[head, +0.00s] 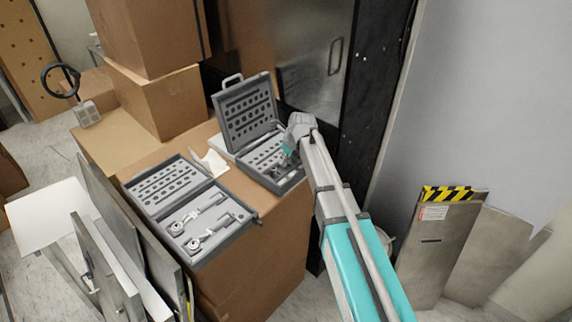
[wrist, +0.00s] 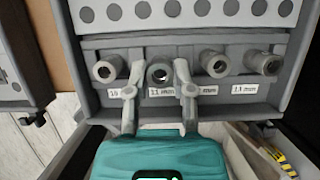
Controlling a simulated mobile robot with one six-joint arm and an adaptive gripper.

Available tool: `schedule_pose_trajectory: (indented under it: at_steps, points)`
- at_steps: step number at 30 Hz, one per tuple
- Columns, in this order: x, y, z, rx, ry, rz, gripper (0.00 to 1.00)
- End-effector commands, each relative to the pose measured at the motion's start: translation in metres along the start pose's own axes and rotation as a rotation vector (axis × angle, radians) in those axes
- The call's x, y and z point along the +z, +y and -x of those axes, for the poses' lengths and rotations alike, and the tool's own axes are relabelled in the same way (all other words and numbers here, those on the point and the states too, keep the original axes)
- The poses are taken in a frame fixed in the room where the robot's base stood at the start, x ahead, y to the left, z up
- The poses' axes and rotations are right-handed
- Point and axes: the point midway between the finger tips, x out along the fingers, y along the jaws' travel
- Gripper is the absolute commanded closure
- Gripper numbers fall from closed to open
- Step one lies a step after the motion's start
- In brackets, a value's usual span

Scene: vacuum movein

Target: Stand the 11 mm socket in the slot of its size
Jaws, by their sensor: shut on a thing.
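In the wrist view, my gripper (wrist: 158,82) is shut on a grey metal socket (wrist: 159,73), one finger on each side of it. The socket's open end faces the camera. It stands in line with other sockets; whether its base is seated in a slot is hidden. A white label reading about "11 mm" (wrist: 161,92) lies just in front of it. In the head view, my gripper (head: 286,155) is low over the right-hand grey case (head: 268,182), and the socket is too small to make out there.
Other sockets stand at left (wrist: 104,70) and right (wrist: 214,64) of the held one, close to my fingers. The case's raised lid (head: 247,110) stands behind. An open case with wrenches (head: 190,215) lies to the left. Cardboard boxes (head: 165,98) stand behind it.

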Motion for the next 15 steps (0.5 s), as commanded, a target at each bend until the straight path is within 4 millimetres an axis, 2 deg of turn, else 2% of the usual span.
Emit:
schedule_pose_trajectory:
  at_steps: [1,4,15]
  points:
    - [-0.0035,0.0001,-0.0081,0.000,0.000,0.000,1.00]
    - [-0.0055,0.0003,-0.0133,0.000,0.000,0.000,1.00]
    - [-0.0059,0.0006,-0.0149,0.000,0.000,0.001,1.00]
